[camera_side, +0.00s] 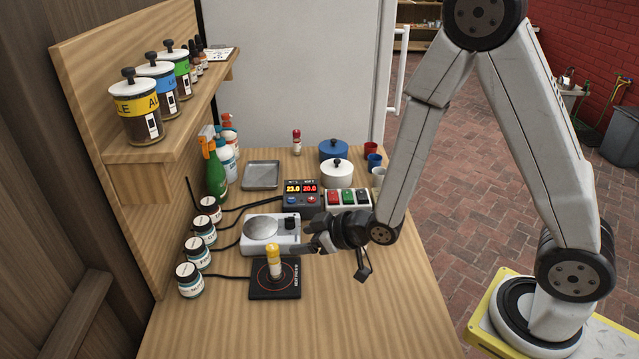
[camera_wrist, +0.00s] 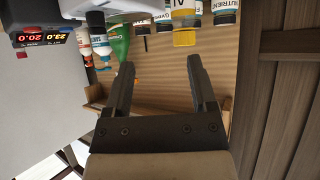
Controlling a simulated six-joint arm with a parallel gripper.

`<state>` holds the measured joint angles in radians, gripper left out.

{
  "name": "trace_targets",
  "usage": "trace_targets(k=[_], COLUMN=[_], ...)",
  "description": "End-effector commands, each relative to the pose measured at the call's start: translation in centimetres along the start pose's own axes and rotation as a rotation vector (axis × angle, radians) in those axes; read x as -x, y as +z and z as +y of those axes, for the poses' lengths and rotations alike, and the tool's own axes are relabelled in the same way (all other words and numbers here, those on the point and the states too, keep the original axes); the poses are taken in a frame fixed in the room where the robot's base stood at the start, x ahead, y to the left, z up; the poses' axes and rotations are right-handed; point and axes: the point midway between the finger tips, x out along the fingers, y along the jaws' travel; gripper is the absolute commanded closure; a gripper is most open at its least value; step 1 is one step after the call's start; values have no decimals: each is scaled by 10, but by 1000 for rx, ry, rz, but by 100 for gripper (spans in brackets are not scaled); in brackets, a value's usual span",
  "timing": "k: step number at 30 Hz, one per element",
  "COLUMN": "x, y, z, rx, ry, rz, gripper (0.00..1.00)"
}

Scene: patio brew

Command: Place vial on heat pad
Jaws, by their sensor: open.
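The vial (camera_side: 274,264), with a yellow cap, stands upright on the black heat pad (camera_side: 289,291) at the front of the bench. In the wrist view, a yellow-capped container with a white label (camera_wrist: 185,37) shows beyond the fingertips; it looks like the vial, seen upside down. My gripper (camera_side: 311,246) is just right of the vial in the side view, its fingers pointing towards it. In the wrist view, my gripper (camera_wrist: 158,65) has its fingers spread with nothing between them. The heat pad cannot be made out in the wrist view.
A controller (camera_side: 301,194) with red digits and a switch box (camera_side: 348,199) stand farther back. The front right of the bench is clear.

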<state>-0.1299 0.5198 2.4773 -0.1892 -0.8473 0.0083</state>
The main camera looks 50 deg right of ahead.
Motion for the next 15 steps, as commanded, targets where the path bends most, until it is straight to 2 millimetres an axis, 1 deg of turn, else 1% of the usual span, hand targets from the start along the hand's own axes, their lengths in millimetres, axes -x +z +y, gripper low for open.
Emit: trace_targets(k=[3,8,15], x=[11,30,66], y=[1,8,19], z=[13,26,39], rx=[-20,-58,-131], ry=[42,89,141], rz=[-92,-230,-435], gripper=[27,27,27])
